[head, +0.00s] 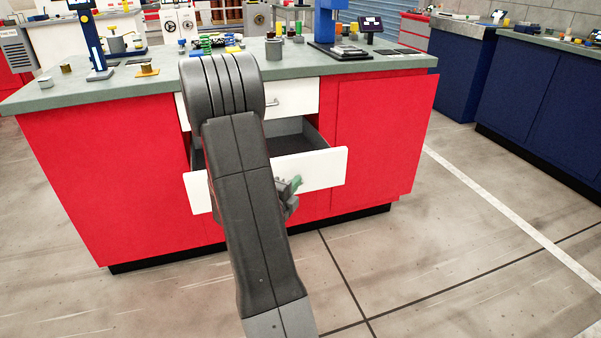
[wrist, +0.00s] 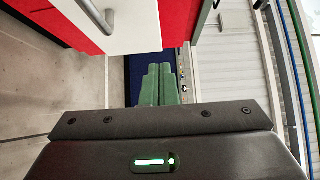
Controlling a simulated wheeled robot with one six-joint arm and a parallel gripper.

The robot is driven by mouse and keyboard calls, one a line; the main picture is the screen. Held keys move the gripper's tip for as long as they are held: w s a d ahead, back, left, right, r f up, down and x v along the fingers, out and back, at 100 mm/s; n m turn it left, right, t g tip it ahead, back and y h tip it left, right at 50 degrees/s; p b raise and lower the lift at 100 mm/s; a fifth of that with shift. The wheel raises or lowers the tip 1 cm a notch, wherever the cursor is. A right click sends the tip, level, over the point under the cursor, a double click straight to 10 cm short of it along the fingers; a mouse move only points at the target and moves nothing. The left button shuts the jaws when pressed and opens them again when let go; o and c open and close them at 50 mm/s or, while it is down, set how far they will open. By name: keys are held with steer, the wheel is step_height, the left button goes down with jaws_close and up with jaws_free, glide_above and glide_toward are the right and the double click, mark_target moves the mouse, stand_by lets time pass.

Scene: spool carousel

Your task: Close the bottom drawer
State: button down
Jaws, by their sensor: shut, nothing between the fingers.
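The bottom drawer (head: 322,170) of the red cabinet stands pulled out, with its white front forward and its dark inside showing. My arm crosses in front of it and hides its left-middle part. My gripper (head: 295,184) is at the drawer front, right of the arm, with green fingertips. Whether it touches the front I cannot tell. In the wrist view the green fingers (wrist: 160,84) are together and empty. A white drawer front (wrist: 135,25) with a grey bar handle (wrist: 98,16) is just beyond them at the upper left.
The top drawer (head: 295,98) above looks shut, with a bar handle. The red cabinet (head: 375,140) carries a grey worktop (head: 150,85) with several tools and small parts. Blue cabinets (head: 530,90) stand at the right. The floor in front and to the right is clear.

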glide_toward(309, 155)
steer(key=w+d, duration=0.1)
steer(key=d, duration=0.3)
steer(key=w, duration=0.1)
steer(key=w+b, duration=0.1)
steer(key=shift+w+a+f, duration=0.1)
steer(key=shift+w+a, duration=0.2)
steer(key=shift+a, duration=0.05)
steer(key=shift+w+a, duration=0.2)
steer(key=shift+w, duration=0.5)
